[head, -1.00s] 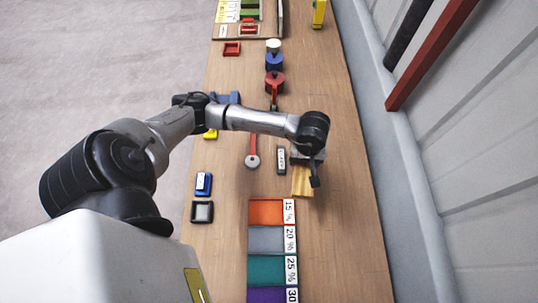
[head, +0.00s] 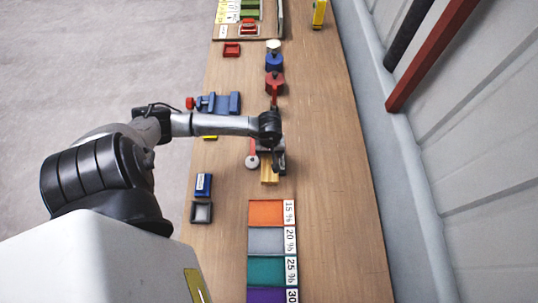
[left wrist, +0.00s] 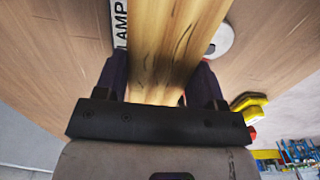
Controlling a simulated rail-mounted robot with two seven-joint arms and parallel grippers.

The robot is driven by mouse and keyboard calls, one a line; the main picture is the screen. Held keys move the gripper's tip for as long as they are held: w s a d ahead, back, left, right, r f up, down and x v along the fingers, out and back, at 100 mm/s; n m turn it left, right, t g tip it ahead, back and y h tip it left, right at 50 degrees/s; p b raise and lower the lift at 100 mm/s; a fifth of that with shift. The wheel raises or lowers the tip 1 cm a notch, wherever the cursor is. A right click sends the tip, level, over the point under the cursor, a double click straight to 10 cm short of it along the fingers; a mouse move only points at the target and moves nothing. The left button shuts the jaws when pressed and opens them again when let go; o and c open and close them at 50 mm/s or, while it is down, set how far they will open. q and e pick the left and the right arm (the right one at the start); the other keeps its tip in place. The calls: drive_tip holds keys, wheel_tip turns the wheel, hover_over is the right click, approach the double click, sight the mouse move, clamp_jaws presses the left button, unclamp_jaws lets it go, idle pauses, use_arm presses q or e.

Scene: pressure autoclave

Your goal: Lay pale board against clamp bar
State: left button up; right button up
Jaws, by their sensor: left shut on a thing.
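The pale board (head: 269,174) is a yellowish, wood-grained strip. My left gripper (head: 271,156) is shut on it, over the middle of the table in the head view. In the left wrist view the board (left wrist: 170,45) runs up the picture from between the fingers. A label ending in "LAMP" (left wrist: 120,24) lies beside the board there. A red bar with a round grey end (head: 252,160) is just left of the gripper in the head view. I cannot tell which part is the clamp bar, or whether the board touches anything. My right gripper is not in view.
Orange, grey, teal and purple panels marked with percentages (head: 265,212) lie nearer on the wooden table (head: 335,215). A blue vice-like block (head: 222,103) and small blue and grey items stand left. A red and blue stand (head: 275,82) is behind.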

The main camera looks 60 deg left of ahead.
sight(269, 156)
use_arm(q)
drive_tip(key=shift+s+a+f, duration=0.1)
drive_tip(key=shift+a+f, duration=0.05)
drive_tip(key=shift+f, duration=0.2)
wheel_tip(269, 156, down, 4)
drive_tip(key=shift+r, duration=0.25)
